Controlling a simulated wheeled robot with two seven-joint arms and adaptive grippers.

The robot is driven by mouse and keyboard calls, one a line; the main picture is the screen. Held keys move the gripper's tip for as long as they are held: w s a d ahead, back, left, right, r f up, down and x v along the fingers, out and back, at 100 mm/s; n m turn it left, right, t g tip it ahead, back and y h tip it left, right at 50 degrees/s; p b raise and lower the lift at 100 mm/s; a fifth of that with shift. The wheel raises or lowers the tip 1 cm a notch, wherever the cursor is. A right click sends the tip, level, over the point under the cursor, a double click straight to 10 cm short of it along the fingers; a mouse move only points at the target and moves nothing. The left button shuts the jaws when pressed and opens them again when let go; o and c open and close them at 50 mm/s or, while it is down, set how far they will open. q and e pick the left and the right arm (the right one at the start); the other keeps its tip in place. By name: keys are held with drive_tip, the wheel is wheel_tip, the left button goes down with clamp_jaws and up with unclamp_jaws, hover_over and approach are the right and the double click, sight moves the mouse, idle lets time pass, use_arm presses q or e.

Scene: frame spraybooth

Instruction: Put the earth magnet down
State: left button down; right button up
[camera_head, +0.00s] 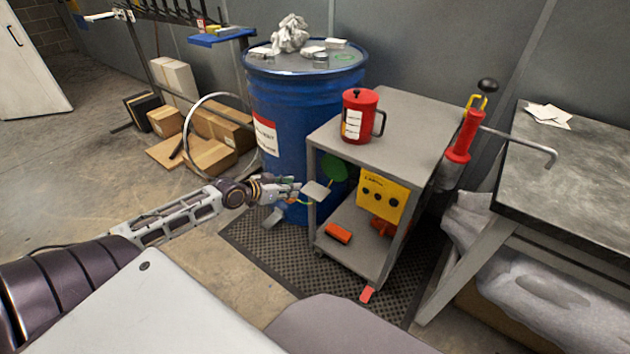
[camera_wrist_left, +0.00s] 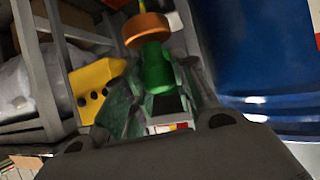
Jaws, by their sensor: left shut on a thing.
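My left gripper (camera_head: 292,190) reaches in beside the cart's near left post, in front of the blue drum. In the left wrist view the gripper (camera_wrist_left: 160,110) is shut on a green cylindrical piece (camera_wrist_left: 157,72), apparently the earth magnet. An orange disc (camera_wrist_left: 147,28) with a thin yellow piece shows just beyond it; I cannot tell whether they are joined. In the head view the held piece is mostly hidden by the fingers. A pale flat plate (camera_head: 317,191) and a green round shape (camera_head: 334,167) appear near the fingertips. My right gripper is not in view.
The grey cart (camera_head: 405,118) carries a red can (camera_head: 360,116) on top and a yellow box (camera_head: 383,198) below. An orange block (camera_head: 338,233) lies on its lower shelf. The blue drum (camera_head: 290,110) stands close behind. A workbench (camera_head: 570,175) is at right.

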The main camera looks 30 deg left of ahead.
use_arm(q)
drive_tip(key=shift+w+d+b, duration=0.4)
drive_tip(key=shift+w+d, duration=0.05)
drive_tip(key=shift+w, duration=1.2)
drive_tip(key=shift+w+d+b, duration=0.45)
drive_tip(key=shift+w+d, duration=0.05)
drive_tip(key=shift+w, duration=1.15)
drive_tip(key=shift+w+d+b, duration=0.4)
drive_tip(key=shift+w+d, duration=0.05)
drive_tip(key=shift+w, duration=1.2)
drive_tip(key=shift+w+d, duration=0.2)
drive_tip(key=shift+w, duration=0.4)
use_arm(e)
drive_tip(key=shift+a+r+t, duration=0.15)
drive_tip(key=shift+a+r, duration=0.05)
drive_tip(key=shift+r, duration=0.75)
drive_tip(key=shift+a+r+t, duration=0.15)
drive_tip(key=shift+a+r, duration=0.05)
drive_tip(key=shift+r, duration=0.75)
